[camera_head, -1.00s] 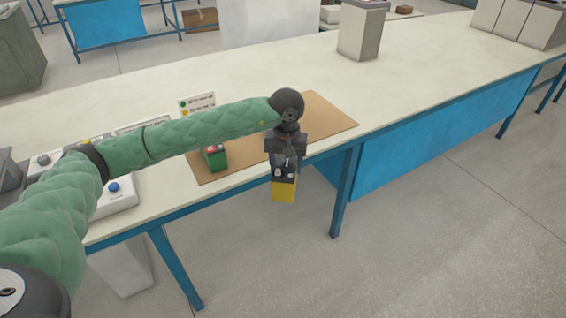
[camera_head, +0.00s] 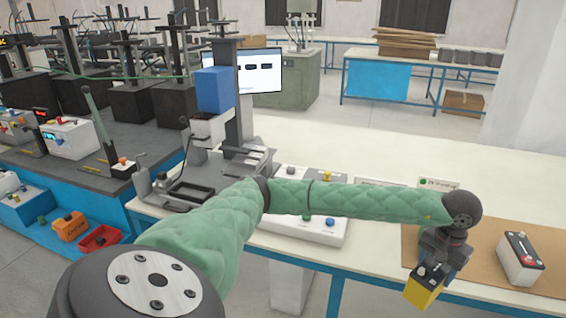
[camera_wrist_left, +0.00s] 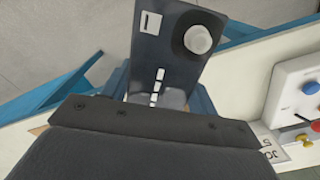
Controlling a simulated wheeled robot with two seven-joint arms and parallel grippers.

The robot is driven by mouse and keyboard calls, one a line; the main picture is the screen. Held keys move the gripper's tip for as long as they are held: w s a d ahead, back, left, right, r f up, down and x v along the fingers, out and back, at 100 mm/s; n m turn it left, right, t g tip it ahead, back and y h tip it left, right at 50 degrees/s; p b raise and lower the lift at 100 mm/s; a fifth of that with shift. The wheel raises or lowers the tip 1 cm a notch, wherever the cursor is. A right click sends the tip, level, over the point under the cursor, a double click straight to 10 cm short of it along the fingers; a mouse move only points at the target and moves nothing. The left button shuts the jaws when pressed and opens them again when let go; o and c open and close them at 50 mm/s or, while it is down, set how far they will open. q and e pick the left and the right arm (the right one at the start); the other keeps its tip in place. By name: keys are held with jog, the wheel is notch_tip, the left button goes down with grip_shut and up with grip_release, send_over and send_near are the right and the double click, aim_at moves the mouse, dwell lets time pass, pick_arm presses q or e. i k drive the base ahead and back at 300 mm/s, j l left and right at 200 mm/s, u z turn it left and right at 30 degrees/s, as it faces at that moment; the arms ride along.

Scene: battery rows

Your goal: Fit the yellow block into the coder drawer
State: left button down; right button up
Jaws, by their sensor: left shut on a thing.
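The yellow block (camera_head: 424,290) has a dark top and hangs tilted below my left gripper (camera_head: 440,262), by the table's front edge. My left gripper is shut on it. In the left wrist view, the block's dark top (camera_wrist_left: 165,50) shows a round white knob and small white marks; the gripper body hides the fingertips. A coder-like machine with a blue upper box (camera_head: 215,90) stands at the table's left end. At its base is a dark rectangular tray frame (camera_head: 190,194), perhaps the drawer; I cannot tell how far out it is. My right gripper is not in view.
A brown mat (camera_head: 478,290) carries a white block (camera_head: 520,262) with a dark top. A white control box (camera_head: 300,232) with coloured buttons lies partly behind my left arm. A monitor (camera_head: 262,72) stands behind the machine. The table behind my arm is largely clear.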

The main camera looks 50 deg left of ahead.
aim_at(187, 198)
jog(key=u, duration=2.4)
jog(key=l+u, duration=0.3)
jog(key=l, duration=0.45)
